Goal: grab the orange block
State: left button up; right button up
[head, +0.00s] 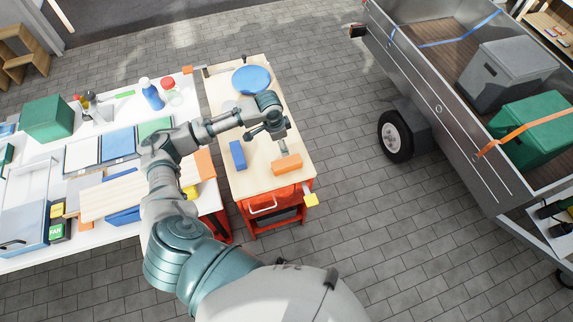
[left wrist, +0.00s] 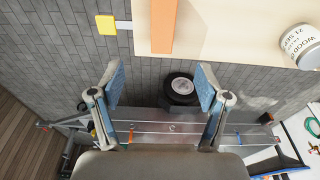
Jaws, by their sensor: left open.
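The orange block (head: 287,164) lies on the wooden workbench top (head: 245,183), near its front right corner. It also shows in the left wrist view (left wrist: 163,28) at the top, beyond the fingertips. My left gripper (head: 267,134) is above the bench, a little farther back than the block and apart from it. In the left wrist view the left gripper (left wrist: 158,87) has its two fingers spread, with nothing between them on the bench. My right gripper is in neither view.
A blue block (head: 238,155) lies left of the orange one, and a blue plate (head: 251,79) sits at the back. A labelled can (left wrist: 302,45) stands on the bench. A cluttered white table (head: 30,180) adjoins at left; a trailer (head: 440,105) stands at right.

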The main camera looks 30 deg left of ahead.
pick_arm(q)
send_near(286, 162)
jog(key=f, duration=0.1)
jog(key=d+f, duration=0.1)
jog(key=f, duration=0.3)
jog(key=shift+w+d+f, duration=0.15)
jog(key=shift+w+d, duration=0.1)
jog(key=shift+w+a+f, duration=0.1)
jog(key=shift+w+f, duration=0.05)
jog(key=shift+f, duration=0.75)
jog(key=shift+w+f, duration=0.2)
jog(key=shift+f, duration=0.7)
jog(key=shift+w+a+f, duration=0.1)
jog(key=shift+w+f, duration=0.05)
jog(key=shift+f, duration=0.8)
jog(key=c, duration=1.4)
